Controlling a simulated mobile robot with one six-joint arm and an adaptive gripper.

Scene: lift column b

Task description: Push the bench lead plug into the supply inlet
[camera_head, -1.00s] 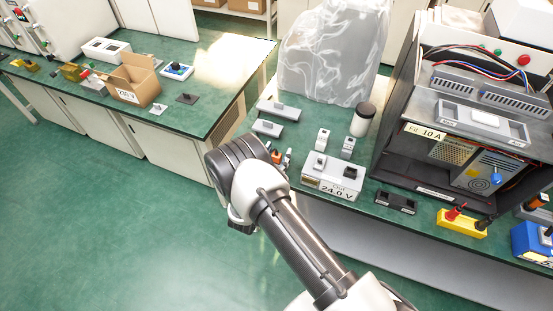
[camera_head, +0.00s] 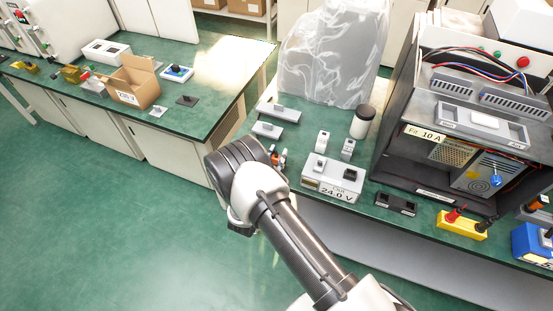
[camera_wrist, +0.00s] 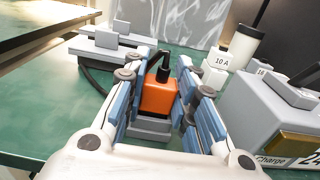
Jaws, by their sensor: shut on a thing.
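An orange plug-like block (camera_wrist: 158,97) with a black cable stub on top stands in the middle of the wrist view, between my gripper's blue finger pads. My gripper (camera_wrist: 160,108) is shut on it. A grey block (camera_wrist: 150,130) lies just below it; I cannot tell if they are joined. In the head view a small orange part (camera_head: 274,156) shows beside my wrist, mostly hidden by the arm. The supply is probably the open case (camera_head: 440,150) at the right; I cannot make out which socket is its inlet.
A grey box marked 24.0 V (camera_head: 332,178) stands right of my gripper. Two grey blocks (camera_head: 267,130) lie behind. A white cylinder with a dark lid (camera_head: 362,122) and a plastic-covered object (camera_head: 330,60) stand farther back. A yellow box (camera_head: 462,224) is at the bench's front right.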

